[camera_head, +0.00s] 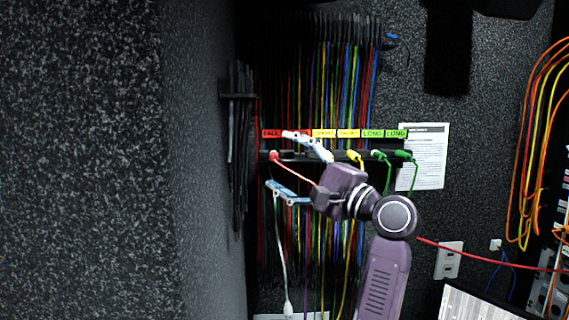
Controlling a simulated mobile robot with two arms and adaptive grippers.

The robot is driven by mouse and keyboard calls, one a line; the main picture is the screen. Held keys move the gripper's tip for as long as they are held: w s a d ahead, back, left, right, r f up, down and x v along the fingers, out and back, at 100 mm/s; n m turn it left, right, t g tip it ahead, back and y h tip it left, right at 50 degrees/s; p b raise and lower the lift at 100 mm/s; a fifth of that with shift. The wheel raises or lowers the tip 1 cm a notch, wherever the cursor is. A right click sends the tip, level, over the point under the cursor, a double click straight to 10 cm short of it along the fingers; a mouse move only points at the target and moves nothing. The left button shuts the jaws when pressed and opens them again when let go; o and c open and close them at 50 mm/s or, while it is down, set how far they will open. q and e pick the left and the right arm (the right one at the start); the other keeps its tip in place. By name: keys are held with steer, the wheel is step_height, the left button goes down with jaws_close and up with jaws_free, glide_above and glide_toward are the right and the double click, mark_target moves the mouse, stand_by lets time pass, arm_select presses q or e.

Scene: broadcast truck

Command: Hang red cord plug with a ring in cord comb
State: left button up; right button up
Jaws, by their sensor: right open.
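The red cord plug (274,155) is at the left end of the black cord comb (334,156), just below the first red label. Its red cord runs down and right behind my gripper, and a red cord (480,256) shows again right of my arm. I cannot make out the ring, or how the plug is seated in the comb. My right gripper (277,161) is open, one finger above the plug and one below it, both apart from it. Its purple body hides part of the comb. My left gripper is not in view.
Yellow (354,156) and green (404,155) plugs hang farther right on the comb. Many coloured cords (345,70) hang behind it. A bundle of black cords (240,140) hangs close left, near the dark wall. A white paper sheet (428,165) is on the right.

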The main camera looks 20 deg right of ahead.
steer(key=shift+s, duration=0.2)
steer(key=shift+s+a, duration=0.2)
steer(key=shift+s, duration=0.4)
steer(key=shift+s+a, duration=0.2)
steer(key=shift+s, duration=0.4)
steer(key=shift+s, duration=0.1)
steer(key=s, duration=0.2)
steer(key=s+a+p, duration=0.1)
steer(key=s, duration=0.1)
steer(key=shift+s+a, duration=0.2)
steer(key=shift+s, duration=0.15)
